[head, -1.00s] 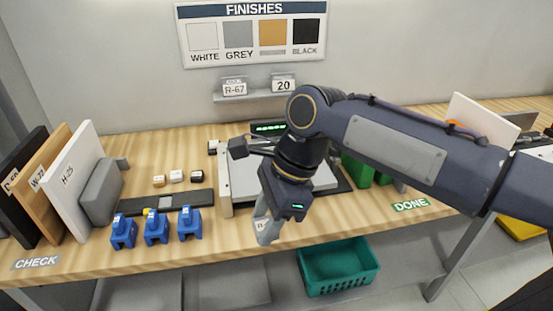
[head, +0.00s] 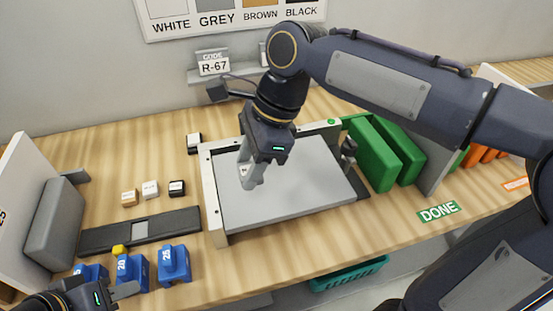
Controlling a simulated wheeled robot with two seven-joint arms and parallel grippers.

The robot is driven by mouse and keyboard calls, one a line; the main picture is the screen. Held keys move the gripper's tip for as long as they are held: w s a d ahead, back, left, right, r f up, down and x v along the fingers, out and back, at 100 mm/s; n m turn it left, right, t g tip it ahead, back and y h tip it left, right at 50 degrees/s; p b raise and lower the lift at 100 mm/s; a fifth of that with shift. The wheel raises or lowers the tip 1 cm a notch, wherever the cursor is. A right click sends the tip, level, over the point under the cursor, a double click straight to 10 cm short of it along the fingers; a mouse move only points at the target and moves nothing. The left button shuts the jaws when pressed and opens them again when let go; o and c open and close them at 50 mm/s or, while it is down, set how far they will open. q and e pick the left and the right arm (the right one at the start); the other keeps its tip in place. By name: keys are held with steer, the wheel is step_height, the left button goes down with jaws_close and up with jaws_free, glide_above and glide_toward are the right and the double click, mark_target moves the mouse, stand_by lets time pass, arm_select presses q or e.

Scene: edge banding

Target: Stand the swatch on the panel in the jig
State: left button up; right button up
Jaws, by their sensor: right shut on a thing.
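A flat grey panel (head: 300,195) lies in the jig, whose pale left rail (head: 211,185) and back rail run along its edges. My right gripper (head: 247,178) points down over the left part of the panel. It is shut on a small grey swatch (head: 244,172) with a pale label, mostly hidden by the fingers. I cannot tell whether the swatch touches the panel. My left gripper (head: 126,291) is at the lower left, by the blue blocks; its fingers are too unclear to tell whether they are open.
Blue numbered blocks (head: 174,264) stand at the front left, near a dark strip (head: 140,231). Three small cubes (head: 150,190) lie behind it. Green blocks (head: 375,152) stand right of the jig. A DONE label (head: 438,212) marks the right front. A teal basket (head: 347,273) is below the table.

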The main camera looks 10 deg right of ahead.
steer(key=w+d+f, duration=0.3)
steer(key=w+d, duration=0.1)
steer(key=w, duration=0.1)
steer(key=p, duration=0.1)
glide_above(274, 176)
steer(key=d, duration=0.1)
steer(key=f, duration=0.5)
steer(key=shift+s+d+f, duration=0.1)
steer(key=shift+s+f, duration=0.1)
steer(key=shift+f, duration=0.2)
steer(key=shift+w+d+f, duration=0.1)
steer(key=shift+w+f, duration=0.05)
steer(key=shift+f, duration=1.6)
steer(key=shift+f, duration=0.2)
steer(key=o, duration=1)
steer(key=shift+c, duration=0.2)
steer(key=shift+r, duration=0.15)
